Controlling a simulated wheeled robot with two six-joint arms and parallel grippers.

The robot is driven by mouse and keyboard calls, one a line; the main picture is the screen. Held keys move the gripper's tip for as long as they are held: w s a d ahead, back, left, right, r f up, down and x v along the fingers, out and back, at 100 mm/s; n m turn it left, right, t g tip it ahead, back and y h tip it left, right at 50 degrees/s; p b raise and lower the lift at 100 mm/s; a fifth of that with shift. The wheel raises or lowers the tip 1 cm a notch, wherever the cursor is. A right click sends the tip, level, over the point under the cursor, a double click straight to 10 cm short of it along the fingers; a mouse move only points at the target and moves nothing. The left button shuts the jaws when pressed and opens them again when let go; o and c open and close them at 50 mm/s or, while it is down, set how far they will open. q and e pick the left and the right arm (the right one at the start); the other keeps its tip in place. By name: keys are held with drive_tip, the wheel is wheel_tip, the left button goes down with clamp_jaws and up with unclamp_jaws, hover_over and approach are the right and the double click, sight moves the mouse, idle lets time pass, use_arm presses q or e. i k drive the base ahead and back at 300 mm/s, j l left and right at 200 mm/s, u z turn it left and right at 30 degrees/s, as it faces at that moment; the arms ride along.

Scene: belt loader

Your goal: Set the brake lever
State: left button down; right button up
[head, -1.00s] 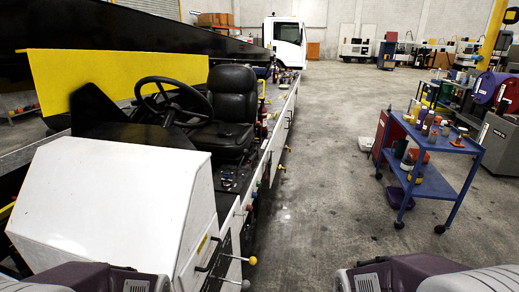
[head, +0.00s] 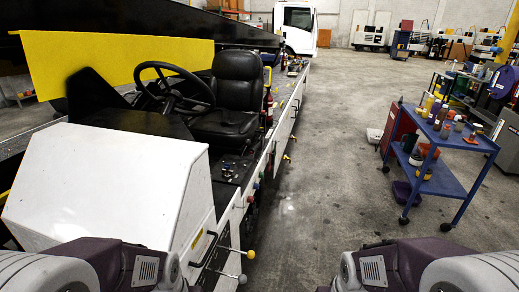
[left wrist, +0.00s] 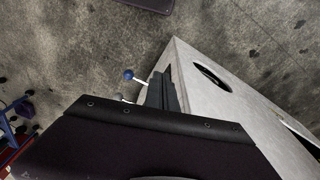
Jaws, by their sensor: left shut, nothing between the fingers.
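The loader's side carries several levers with round knobs. In the head view, a yellow-knobbed lever (head: 251,254) and a grey-knobbed lever (head: 242,278) stick out near the front white cover. A yellow-knobbed lever (head: 287,157) is farther back. I cannot tell which is the brake lever. The left wrist view shows a blue-knobbed lever (left wrist: 128,74) and a pale knob (left wrist: 118,97) beside my left gripper (left wrist: 163,92). The gripper's dark fingers are shut and empty, near a pale panel. My right gripper is outside both views.
The white front cover (head: 110,180), steering wheel (head: 175,90) and black seat (head: 238,95) are on the loader at left. A blue cart (head: 455,190) with bottles and cans stands at right. The grey floor between loader and cart is clear.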

sight(255, 148)
drive_tip(key=i+l, duration=0.65)
drive_tip(key=l, duration=0.2)
drive_tip(key=i+l+u, duration=0.1)
drive_tip(key=i+l, duration=0.55)
drive_tip(key=l, duration=0.2)
drive_tip(key=i+l, duration=0.3)
drive_tip(key=l, duration=0.15)
drive_tip(key=i+j, duration=0.2)
drive_tip(key=i, duration=0.45)
drive_tip(key=i+j+u, duration=0.15)
drive_tip(key=i, duration=0.45)
drive_tip(key=i+j, duration=0.1)
drive_tip(key=j, duration=0.2)
